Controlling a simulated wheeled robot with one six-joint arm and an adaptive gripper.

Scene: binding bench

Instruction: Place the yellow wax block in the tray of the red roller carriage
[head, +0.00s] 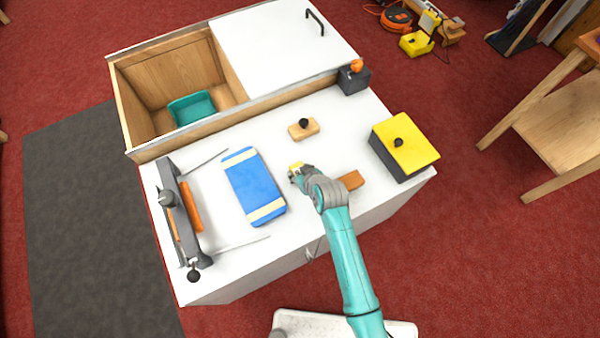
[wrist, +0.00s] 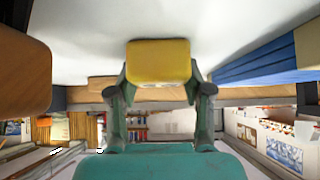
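The yellow wax block (head: 295,167) is at the tip of my gripper (head: 299,175), over the white bench top in the head view. In the wrist view the yellow block (wrist: 159,61) sits between the two fingertips (wrist: 160,85), with a finger against each side, so my gripper looks shut on it. Whether it touches the bench is hard to tell. I cannot clearly make out a red roller carriage with a tray. A grey frame with an orange roller (head: 191,207) stands at the bench's left side. A teal tray (head: 191,108) lies inside the open wooden compartment.
A blue pad with cream ends (head: 253,186) lies left of my gripper. A brown block (head: 351,180) lies to its right. A tan block with black knob (head: 303,129), a yellow-topped box (head: 405,145) and a dark box with orange knob (head: 353,78) stand farther off.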

